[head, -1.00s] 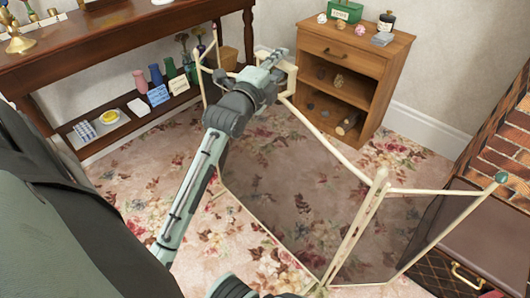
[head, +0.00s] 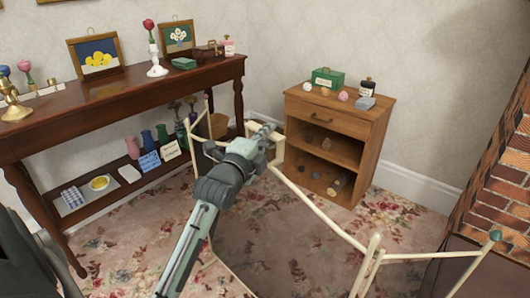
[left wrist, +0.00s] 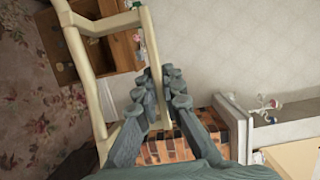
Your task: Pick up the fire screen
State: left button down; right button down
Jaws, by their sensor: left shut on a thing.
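The fire screen (head: 325,213) is a folding screen with a cream frame and dark see-through panels. It stands on the floral carpet, and its lower part is cut off in the head view. My left gripper (head: 265,131) is shut on the raised cream handle at the top of the screen. In the left wrist view the cream frame (left wrist: 82,62) runs along the left, and its handle bar passes down to the left gripper's fingers (left wrist: 163,100). My right gripper is out of view.
A small wooden cabinet (head: 335,119) with a green box and small items stands just behind the screen. A long dark side table (head: 120,92) with ornaments is at the left. The brick fireplace (head: 500,195) is at the right. Carpet shows between them.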

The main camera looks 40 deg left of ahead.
pick_arm(q)
notch_tip(320, 180, up, 5)
jog(key=shift+f, duration=0.1)
jog(key=s+a+r, duration=0.6)
jog(key=s+a, duration=0.1)
jog(key=a, duration=0.1)
jog(key=shift+s+a+r, duration=0.35)
jog(key=shift+r, duration=0.05)
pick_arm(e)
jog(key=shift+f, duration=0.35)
